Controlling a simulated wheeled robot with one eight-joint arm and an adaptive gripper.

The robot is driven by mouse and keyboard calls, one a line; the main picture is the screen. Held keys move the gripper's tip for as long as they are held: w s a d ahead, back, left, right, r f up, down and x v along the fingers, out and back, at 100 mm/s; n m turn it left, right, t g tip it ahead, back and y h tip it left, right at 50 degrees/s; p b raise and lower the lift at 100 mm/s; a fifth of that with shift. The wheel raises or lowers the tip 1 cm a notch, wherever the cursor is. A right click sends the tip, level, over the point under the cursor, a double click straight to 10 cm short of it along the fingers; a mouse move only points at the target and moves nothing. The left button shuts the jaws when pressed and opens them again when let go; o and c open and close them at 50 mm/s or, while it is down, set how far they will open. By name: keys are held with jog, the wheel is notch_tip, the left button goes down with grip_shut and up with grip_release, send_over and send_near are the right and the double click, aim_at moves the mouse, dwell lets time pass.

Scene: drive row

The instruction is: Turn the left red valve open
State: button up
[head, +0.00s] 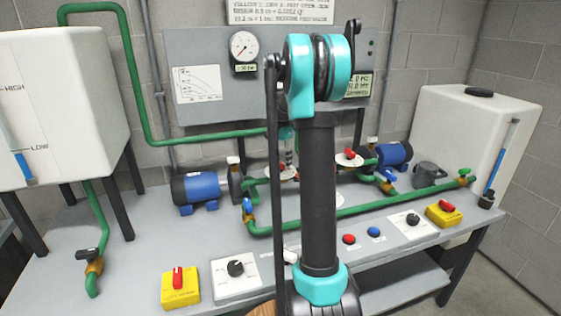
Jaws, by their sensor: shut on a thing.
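The left red valve (270,177) sits on a white disc among the green pipes at the middle of the bench, with only bits of its red handle showing. My gripper (288,165) comes down on it from above, small and partly hidden behind my own arm. It is shut on the valve handle. The exact angle of the handle cannot be told. The right red valve (349,155) stands on its own white disc to the right, apart from my gripper.
Blue pumps stand left (196,190) and right (394,153). A green pipe (400,200) runs along the bench. White tanks stand left (62,100) and right (465,140). A gauge (243,46) hangs on the back panel. Switches (181,285) line the front edge.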

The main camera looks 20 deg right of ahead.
aim_at(281, 162)
jog(key=n, duration=1.2)
jog(key=shift+n, duration=0.3)
dwell(0.4)
jog(key=o, duration=1.2)
jog(key=shift+c, duration=0.2)
notch_tip(281, 162, up, 12)
